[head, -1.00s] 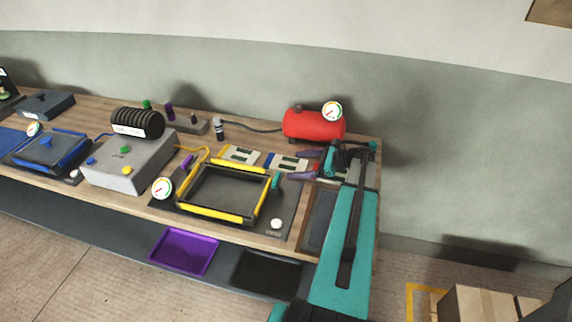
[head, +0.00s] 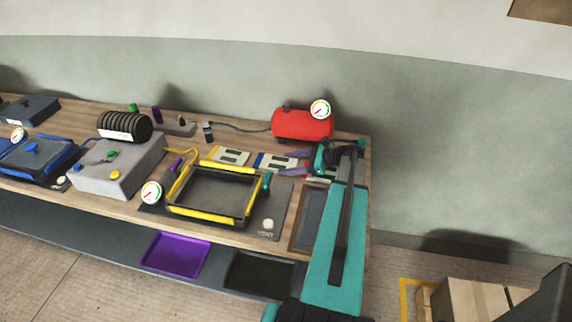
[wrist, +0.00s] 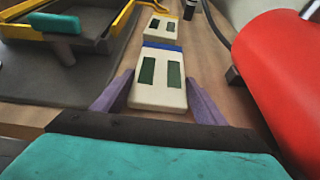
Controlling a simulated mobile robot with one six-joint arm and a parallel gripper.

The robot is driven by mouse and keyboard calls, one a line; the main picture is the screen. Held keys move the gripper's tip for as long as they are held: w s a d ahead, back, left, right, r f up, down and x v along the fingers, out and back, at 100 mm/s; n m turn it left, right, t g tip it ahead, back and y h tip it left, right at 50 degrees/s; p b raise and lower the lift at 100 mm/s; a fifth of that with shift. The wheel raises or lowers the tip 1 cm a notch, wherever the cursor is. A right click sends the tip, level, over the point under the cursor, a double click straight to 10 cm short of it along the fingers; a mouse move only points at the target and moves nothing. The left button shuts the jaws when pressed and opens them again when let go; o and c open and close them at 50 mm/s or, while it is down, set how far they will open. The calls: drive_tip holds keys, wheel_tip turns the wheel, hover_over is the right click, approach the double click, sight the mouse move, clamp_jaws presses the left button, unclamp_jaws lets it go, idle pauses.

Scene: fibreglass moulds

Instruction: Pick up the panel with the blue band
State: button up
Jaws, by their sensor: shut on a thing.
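The cream panel with the blue band (head: 273,160) is on the wooden bench, in the row behind the yellow-edged mould. In the wrist view the panel (wrist: 157,92) has two dark green windows, and its blue band is at the far end. My gripper (head: 294,163) has reached it from the right, low over the bench. In the wrist view its two purple fingers (wrist: 160,84) are shut on the panel's two long sides. I cannot tell whether the panel is clear of the bench. No part of the band is hidden in the wrist view.
A yellow-banded panel (head: 231,156) lies just beyond, and a red-banded one (head: 312,178) is partly hidden under my gripper. A red tank (head: 302,125) stands close behind. The yellow-edged mould (head: 212,212) is in front, with a grey box (head: 118,166) at left.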

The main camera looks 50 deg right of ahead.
wheel_tip(320, 180, up, 10)
drive_tip(key=b, duration=0.2)
drive_tip(key=shift+b, duration=0.3)
idle(0.3)
